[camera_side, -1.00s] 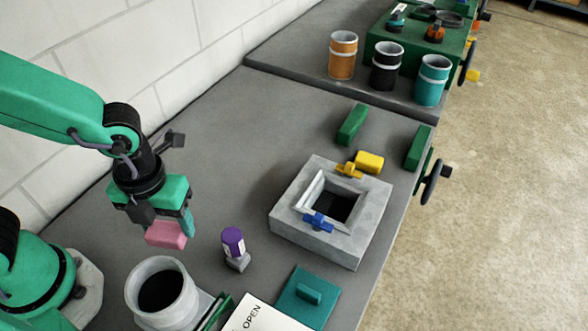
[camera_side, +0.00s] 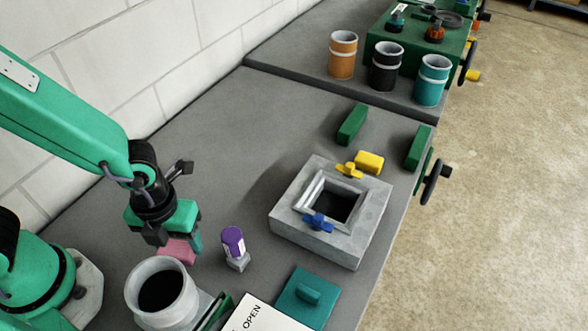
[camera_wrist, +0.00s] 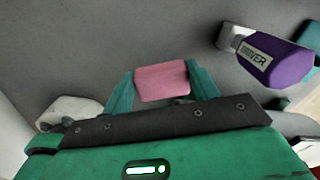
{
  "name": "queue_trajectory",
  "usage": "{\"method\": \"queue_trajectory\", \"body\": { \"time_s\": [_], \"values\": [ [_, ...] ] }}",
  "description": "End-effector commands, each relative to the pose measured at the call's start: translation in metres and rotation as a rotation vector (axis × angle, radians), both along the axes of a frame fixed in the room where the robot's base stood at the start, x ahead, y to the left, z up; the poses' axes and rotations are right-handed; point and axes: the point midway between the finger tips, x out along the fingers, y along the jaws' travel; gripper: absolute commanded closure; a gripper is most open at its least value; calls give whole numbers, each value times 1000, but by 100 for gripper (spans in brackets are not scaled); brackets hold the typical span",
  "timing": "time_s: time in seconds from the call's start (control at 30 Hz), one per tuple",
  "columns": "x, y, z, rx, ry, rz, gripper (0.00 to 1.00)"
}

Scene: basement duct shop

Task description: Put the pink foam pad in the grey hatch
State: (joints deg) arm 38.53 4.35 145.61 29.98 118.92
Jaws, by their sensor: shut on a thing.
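The pink foam pad (camera_side: 177,250) is held between the teal fingers of my gripper (camera_side: 178,241). The wrist view shows the pad (camera_wrist: 162,81) with a finger on each side, my gripper (camera_wrist: 162,88) shut on it. It hangs low over the bench, behind the grey cylinder in the side view; whether it touches the bench I cannot tell. The grey hatch (camera_side: 289,221) is a square block with a dark open well, to the right of my gripper. A yellow clip sits on its far rim and a blue clip on its near rim. The pad is outside the hatch.
A grey hollow cylinder (camera_side: 140,292) stands in front. A teal lid with a handle (camera_side: 295,310) and an OPEN sign (camera_side: 262,310) lie near. Green blocks and a yellow block (camera_side: 369,162) are beyond the hatch.

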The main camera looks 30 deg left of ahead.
Motion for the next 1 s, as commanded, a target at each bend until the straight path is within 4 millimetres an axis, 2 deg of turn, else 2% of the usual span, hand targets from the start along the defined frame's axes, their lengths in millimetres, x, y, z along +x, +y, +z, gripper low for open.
{"method": "queue_trajectory", "body": {
  "time_s": [0.4, 0.93, 0.97, 1.0],
  "values": [
    [-1, 1, -33, 3, 3, 0, 63],
    [-1, 0, -39, 2, 2, 0, 63],
    [0, 0, -39, 1, 2, 0, 35],
    [0, 0, -39, 1, 2, 0, 27]
  ]
}}
